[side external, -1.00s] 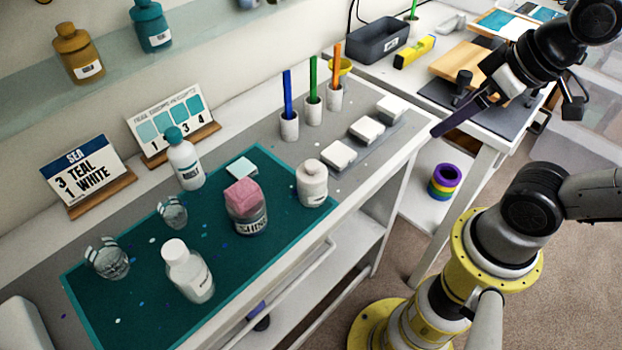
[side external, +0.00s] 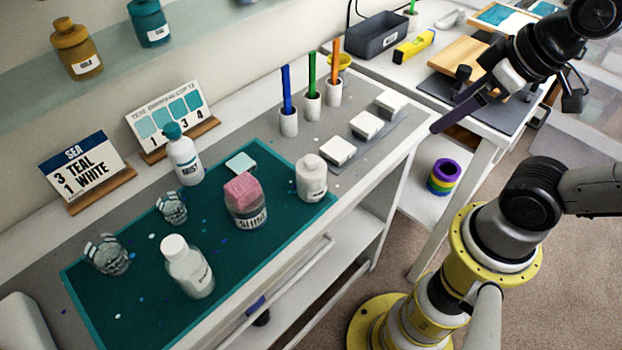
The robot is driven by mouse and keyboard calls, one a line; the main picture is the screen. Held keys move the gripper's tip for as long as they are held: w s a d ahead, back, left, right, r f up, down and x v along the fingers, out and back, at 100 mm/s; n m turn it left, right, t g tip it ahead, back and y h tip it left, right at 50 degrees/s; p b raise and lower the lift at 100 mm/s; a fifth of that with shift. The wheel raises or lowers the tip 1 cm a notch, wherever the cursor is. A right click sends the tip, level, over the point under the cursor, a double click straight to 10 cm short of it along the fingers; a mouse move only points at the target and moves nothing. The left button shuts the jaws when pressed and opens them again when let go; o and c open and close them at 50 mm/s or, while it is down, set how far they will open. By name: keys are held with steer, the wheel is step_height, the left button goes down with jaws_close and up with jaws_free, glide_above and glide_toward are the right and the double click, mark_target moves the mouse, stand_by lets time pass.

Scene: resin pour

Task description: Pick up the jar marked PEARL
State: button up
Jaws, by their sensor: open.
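No label clearly reads PEARL. A pale cream-white jar (side external: 311,180) stands upright at the right end of the teal mat (side external: 130,318); its label is turned away or unreadable. A white-capped bottle (side external: 188,268) stands at the mat's front with an unreadable label. A teal-capped bottle marked MIST (side external: 186,160) stands at the back. A jar with a pink top (side external: 246,202), its label apparently SHINE, is in the middle. My gripper (side external: 458,112) is at the upper right, past the cart's right edge, open and empty, well apart from the jars. Only one long dark finger shows clearly.
Two clear cups (side external: 107,256) stand on the mat's left. Several white blocks (side external: 367,125) and cups with coloured sticks (side external: 289,122) stand behind right. A SEA card (side external: 80,166) stands at the back left. An amber jar (side external: 77,50) is on the shelf above.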

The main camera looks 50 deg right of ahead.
steer(key=w+a+r+n+y, duration=0.2)
steer(key=w+a+n, duration=0.2)
steer(key=w+n, duration=0.15)
steer(key=n+g+y, duration=0.1)
steer(key=n+g, duration=0.2)
steer(key=n, duration=0.1)
glide_toward(320, 164)
steer(key=x, duration=0.7)
steer(key=shift+f, duration=0.1)
steer(key=shift+a+x, duration=0.15)
steer(key=shift+x, duration=1.45)
steer(key=shift+a+x, duration=0.15)
steer(key=shift+x, duration=1.5)
steer(key=shift+y, duration=0.3)
steer(key=shift+c, duration=0.3)
jaws_close()
